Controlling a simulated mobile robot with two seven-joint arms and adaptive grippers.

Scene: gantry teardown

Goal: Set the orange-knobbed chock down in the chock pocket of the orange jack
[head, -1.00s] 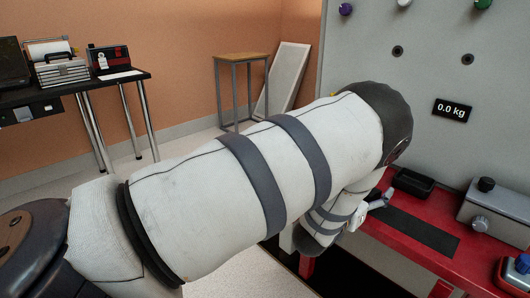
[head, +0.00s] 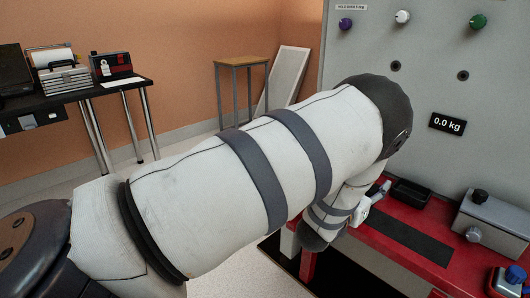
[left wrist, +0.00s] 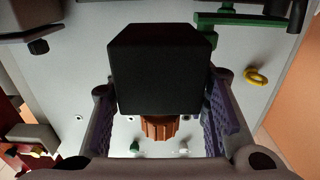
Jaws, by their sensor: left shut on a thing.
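My left gripper, in the left wrist view (left wrist: 160,105), is shut on the orange-knobbed chock (left wrist: 160,70), a black block with chamfered top corners. Its ribbed orange knob (left wrist: 159,128) shows below the block, between the purple finger pads. In the head view my left arm crosses the picture. Its wrist and part of the hand show above the red bench's near left end; the chock is hidden there. I cannot make out the orange jack or its chock pocket in either view. My right gripper is not in view.
The red bench (head: 432,217) bears a black mat (head: 408,238), a black tray (head: 409,192), a grey box with a black knob (head: 494,222) and a blue-knobbed item (head: 513,275). A grey panel with a 0.0 kg display (head: 447,124) stands behind. A black table (head: 75,92) is at left.

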